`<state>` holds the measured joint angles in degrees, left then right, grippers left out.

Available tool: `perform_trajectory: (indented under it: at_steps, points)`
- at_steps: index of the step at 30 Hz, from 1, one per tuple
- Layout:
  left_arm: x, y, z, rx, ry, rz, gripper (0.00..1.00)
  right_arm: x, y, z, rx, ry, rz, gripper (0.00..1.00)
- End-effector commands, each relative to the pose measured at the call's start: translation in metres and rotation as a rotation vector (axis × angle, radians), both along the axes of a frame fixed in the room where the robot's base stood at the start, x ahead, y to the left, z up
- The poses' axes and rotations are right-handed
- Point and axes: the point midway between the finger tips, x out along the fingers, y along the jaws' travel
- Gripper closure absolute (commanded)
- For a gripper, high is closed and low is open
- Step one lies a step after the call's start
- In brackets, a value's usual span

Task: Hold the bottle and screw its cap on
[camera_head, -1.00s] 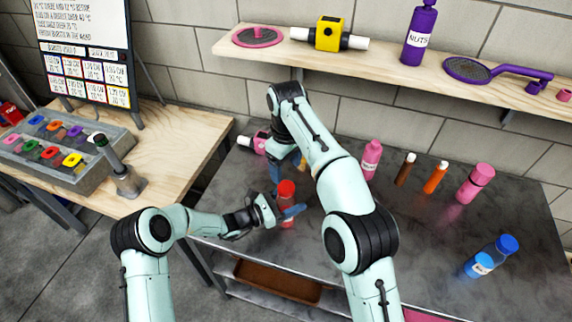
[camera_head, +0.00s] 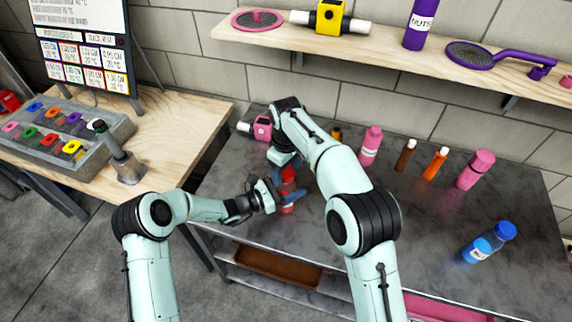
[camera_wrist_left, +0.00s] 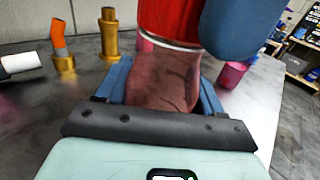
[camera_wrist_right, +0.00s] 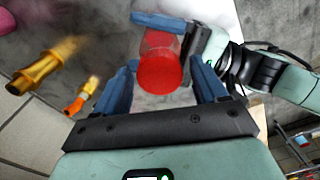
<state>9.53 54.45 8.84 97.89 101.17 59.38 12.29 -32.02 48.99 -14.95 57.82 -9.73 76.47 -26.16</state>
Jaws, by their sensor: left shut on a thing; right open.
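A bottle with a red cap stands upright at the left part of the grey table. My left gripper (camera_head: 284,200) is shut on the bottle's brownish, see-through body (camera_wrist_left: 165,85); the red cap (camera_wrist_left: 170,20) sits above it in the left wrist view. The cap (camera_head: 288,175) is partly hidden in the head view. My right gripper (camera_wrist_right: 165,88) is open from above, with its blue fingers on either side of the red cap (camera_wrist_right: 160,76). A right finger also shows beside the cap in the left wrist view. I cannot tell whether the fingers touch it.
A pink bottle (camera_head: 371,146), brown bottle (camera_head: 405,155), orange bottle (camera_head: 435,163), another pink bottle (camera_head: 476,169) and blue bottle (camera_head: 488,243) stand on the table (camera_head: 420,230). A wooden shelf (camera_head: 385,49) runs behind.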

Motion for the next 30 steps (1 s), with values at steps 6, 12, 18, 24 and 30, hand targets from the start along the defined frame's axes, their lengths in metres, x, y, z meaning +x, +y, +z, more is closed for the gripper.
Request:
perform_trajectory:
  at_steps: [6,12,18,24,30]
  points:
    - [0.0,-0.0001,0.0003,-0.001,0.0,0.0,1.0,0.0001,-0.0001,-0.0001,0.0,0.0,0.0,0.32]
    - [0.0001,0.0,0.0003,-0.001,0.0,0.0,1.0,0.0,0.0,0.0,0.0,0.0,0.0,0.86]
    - [0.0001,0.0,0.0003,0.0,0.0,0.0,1.0,0.0,0.0001,0.0,-0.001,0.001,-0.049,0.86]
    - [0.0001,0.0,0.0003,-0.001,0.0,0.0,1.0,-0.0001,0.0001,0.0,-0.001,0.001,-0.146,0.86]
    - [0.0001,0.0,0.0003,-0.001,0.0,0.0,1.0,0.0,0.0001,0.0001,-0.001,0.001,-0.145,0.2]
